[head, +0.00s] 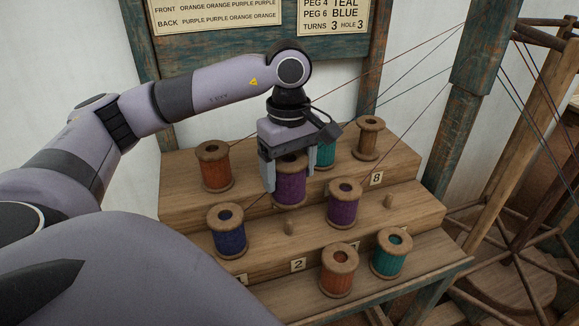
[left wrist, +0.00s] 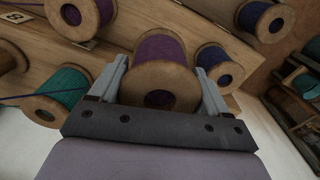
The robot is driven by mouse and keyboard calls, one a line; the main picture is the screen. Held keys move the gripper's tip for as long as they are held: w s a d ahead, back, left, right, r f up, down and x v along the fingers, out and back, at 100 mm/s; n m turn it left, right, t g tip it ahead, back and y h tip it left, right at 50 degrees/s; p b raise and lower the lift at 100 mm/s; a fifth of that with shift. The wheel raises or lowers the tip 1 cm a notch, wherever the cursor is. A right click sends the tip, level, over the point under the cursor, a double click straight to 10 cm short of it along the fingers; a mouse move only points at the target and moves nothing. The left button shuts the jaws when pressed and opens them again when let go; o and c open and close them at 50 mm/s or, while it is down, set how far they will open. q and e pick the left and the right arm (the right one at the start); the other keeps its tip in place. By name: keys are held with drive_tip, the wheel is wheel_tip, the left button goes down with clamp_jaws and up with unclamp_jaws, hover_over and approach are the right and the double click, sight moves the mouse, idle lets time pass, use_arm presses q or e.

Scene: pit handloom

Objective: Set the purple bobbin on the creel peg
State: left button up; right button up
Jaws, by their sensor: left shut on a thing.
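A purple bobbin (head: 291,190) with wooden ends is upright between the fingers of my left gripper (head: 290,183), which points down and is shut on it. In the left wrist view the purple bobbin (left wrist: 160,48) sits between both fingers. I cannot tell whether its base is clear of the creel or touching it. The stepped wooden creel (head: 405,226) stands below and around. A second purple bobbin (head: 343,204) stands on the middle step. My right gripper is not in view.
An orange bobbin (head: 214,168), a teal bobbin (head: 326,154) and a brown bobbin (head: 368,140) stand on the top step. Lower are blue (head: 227,232), orange (head: 338,272) and teal (head: 390,254) bobbins. Threads stretch toward a wooden wheel frame (head: 515,250) at the right.

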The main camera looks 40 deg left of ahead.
sight(289, 220)
use_arm(q)
drive_tip(key=shift+f+b, duration=3.15)
drive_tip(key=shift+f, duration=1.1)
drive_tip(key=shift+f+b, duration=0.5)
drive_tip(key=shift+f, duration=0.1)
drive_tip(key=o, duration=1.1)
drive_tip(key=shift+r, duration=0.15)
wheel_tip(289, 220, up, 7)
drive_tip(key=p, duration=0.5)
